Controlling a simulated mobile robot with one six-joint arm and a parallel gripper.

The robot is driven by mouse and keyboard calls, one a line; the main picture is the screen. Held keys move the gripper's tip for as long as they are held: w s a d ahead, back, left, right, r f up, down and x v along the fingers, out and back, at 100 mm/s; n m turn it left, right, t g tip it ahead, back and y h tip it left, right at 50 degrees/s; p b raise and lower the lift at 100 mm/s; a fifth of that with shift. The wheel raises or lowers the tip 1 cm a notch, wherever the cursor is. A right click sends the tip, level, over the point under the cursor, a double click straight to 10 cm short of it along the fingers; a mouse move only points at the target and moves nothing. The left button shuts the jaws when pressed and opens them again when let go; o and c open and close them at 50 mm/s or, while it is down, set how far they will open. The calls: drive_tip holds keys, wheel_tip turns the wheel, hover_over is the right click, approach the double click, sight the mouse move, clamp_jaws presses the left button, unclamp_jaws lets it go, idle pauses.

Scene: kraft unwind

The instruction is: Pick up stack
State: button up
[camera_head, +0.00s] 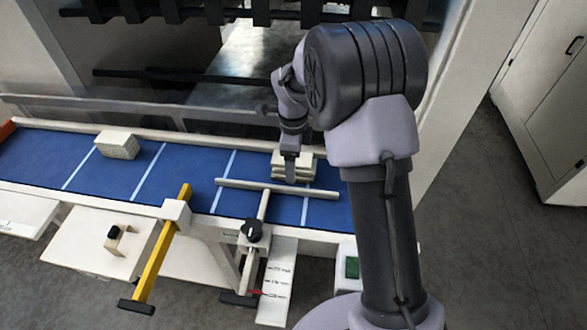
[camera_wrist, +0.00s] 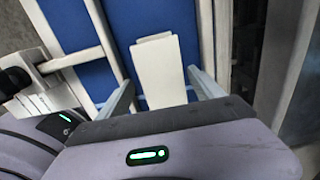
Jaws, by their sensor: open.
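A cream stack of flat pieces (camera_head: 305,168) sits on the blue belt near its right part, partly hidden by my gripper. My gripper (camera_head: 290,168) points down at this stack. In the wrist view the pale stack (camera_wrist: 158,72) shows between the two fingers of my gripper (camera_wrist: 161,82), which are open with gaps on both sides. I cannot tell how far down the fingers reach beside it. A second cream stack (camera_head: 117,145) sits on the belt at the left.
The blue belt (camera_head: 185,170) has white cross lines and pale rails. A white crossbar (camera_head: 270,187) lies just in front of the right stack. A yellow bar (camera_head: 162,243) and a clamp with a black knob (camera_head: 251,232) stick out at the front. Dark machine bars stand behind.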

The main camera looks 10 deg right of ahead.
wheel_tip(320, 180, down, 3)
drive_tip(key=shift+w+d+r, duration=0.1)
drive_tip(key=shift+c, duration=0.8)
drive_tip(key=c, duration=1.3)
drive_tip(key=shift+r, duration=0.6)
wheel_tip(320, 180, up, 3)
drive_tip(key=shift+f+p, duration=0.15)
drive_tip(key=shift+p, duration=0.2)
drive_tip(key=a, duration=1)
drive_tip(key=a+r, duration=0.1)
drive_tip(key=a, duration=0.4)
drive_tip(key=shift+w+a, duration=0.15)
drive_tip(key=d, duration=0.5)
drive_tip(key=w+d, duration=0.1)
drive_tip(key=d, duration=1)
drive_tip(key=shift+w+p, duration=0.3)
drive_tip(key=shift+d, duration=0.2)
drive_tip(key=shift+a+f+b, duration=0.1)
drive_tip(key=shift+f+b, duration=1.5)
drive_tip(key=shift+f, duration=0.7)
